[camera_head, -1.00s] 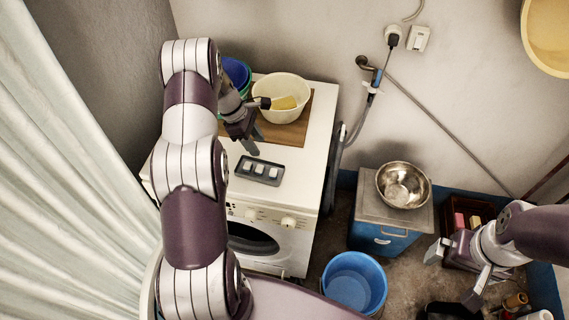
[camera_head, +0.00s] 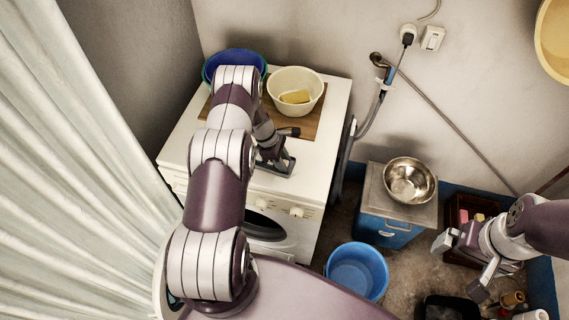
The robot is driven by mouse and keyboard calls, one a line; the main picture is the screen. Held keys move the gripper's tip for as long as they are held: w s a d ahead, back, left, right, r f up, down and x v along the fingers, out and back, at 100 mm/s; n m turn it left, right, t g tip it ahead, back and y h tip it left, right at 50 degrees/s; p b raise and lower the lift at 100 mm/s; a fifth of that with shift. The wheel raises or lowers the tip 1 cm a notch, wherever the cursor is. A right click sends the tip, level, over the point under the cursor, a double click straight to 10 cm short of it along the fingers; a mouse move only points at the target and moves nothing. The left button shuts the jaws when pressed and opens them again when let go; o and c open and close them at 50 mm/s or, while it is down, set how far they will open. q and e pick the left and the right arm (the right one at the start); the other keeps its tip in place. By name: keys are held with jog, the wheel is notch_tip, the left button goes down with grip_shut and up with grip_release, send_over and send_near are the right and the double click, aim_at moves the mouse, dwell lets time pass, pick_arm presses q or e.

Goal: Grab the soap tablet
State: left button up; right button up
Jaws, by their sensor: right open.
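A grey tray (camera_head: 287,168) lies on the white washing machine top. My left gripper (camera_head: 283,149) is over it and covers most of it, so the white tablets that lay in it are hidden. The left gripper's fingers look spread, one to the right above the tray and one down towards it. Nothing shows between them. Whether they touch the tray I cannot tell. My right gripper (camera_head: 459,267) is open and empty at the lower right, away from the machine.
A cream bowl (camera_head: 309,78) with a yellow block (camera_head: 295,97) stands on a wooden board (camera_head: 309,121) behind the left gripper. Blue and green basins (camera_head: 239,54) stand behind my arm. A steel bowl (camera_head: 409,181) rests on a cabinet; a blue bucket (camera_head: 357,271) is on the floor.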

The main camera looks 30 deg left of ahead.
pick_arm(q)
jog(key=c, duration=0.4)
jog(key=shift+d+r, duration=0.1)
